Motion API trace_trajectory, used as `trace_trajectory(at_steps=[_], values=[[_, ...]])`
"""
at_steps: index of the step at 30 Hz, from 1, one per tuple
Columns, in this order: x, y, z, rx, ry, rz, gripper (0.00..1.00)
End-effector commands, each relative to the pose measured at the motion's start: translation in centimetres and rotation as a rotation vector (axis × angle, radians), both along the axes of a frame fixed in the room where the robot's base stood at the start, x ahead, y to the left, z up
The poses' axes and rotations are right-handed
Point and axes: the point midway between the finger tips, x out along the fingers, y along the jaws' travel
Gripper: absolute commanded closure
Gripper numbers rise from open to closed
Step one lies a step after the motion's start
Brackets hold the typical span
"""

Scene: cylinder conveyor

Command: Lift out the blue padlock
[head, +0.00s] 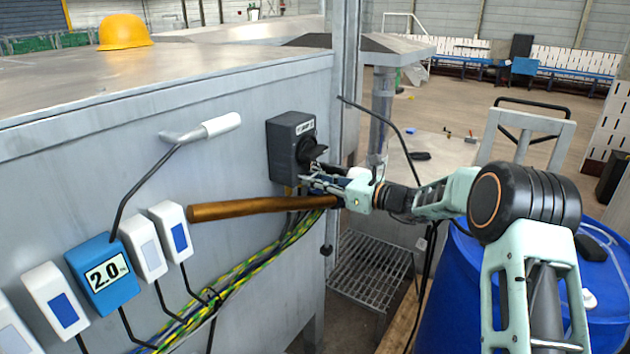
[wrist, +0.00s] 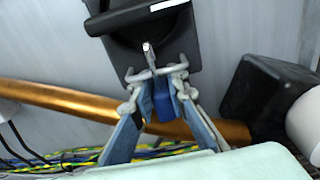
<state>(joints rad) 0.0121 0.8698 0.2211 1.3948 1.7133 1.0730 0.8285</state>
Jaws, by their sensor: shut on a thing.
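The blue padlock (wrist: 163,103) shows in the wrist view, between the fingers of my gripper (wrist: 156,76). A metal piece, apparently its shackle (wrist: 149,55), rises in front of the dark switch box (wrist: 155,38). My gripper is shut on the padlock, with the fingertips close to the shackle. In the head view my gripper (head: 312,183) is just below the switch box (head: 284,150) and its black rotary knob. There the padlock is mostly hidden by the gripper. I cannot tell whether the shackle is still through the switch.
A brown bar (head: 255,208) runs across just below my gripper and behind the padlock. Yellow-green cables (head: 250,265) hang under it. White and blue boxes (head: 103,274) line the grey cabinet wall. A blue barrel (head: 445,300) stands at right. A dark block (wrist: 262,92) sits right of my fingers.

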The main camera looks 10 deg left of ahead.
Motion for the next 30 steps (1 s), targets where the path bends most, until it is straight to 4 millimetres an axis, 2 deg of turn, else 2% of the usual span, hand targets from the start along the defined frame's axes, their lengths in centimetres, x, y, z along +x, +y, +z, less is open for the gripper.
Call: trace_trajectory(at_steps=[1,30], values=[[0.1,-0.1,1.0,0.011,-0.010,-0.002,1.00],[-1.1,-3.9,1.0,0.012,-0.012,-0.003,1.00]])
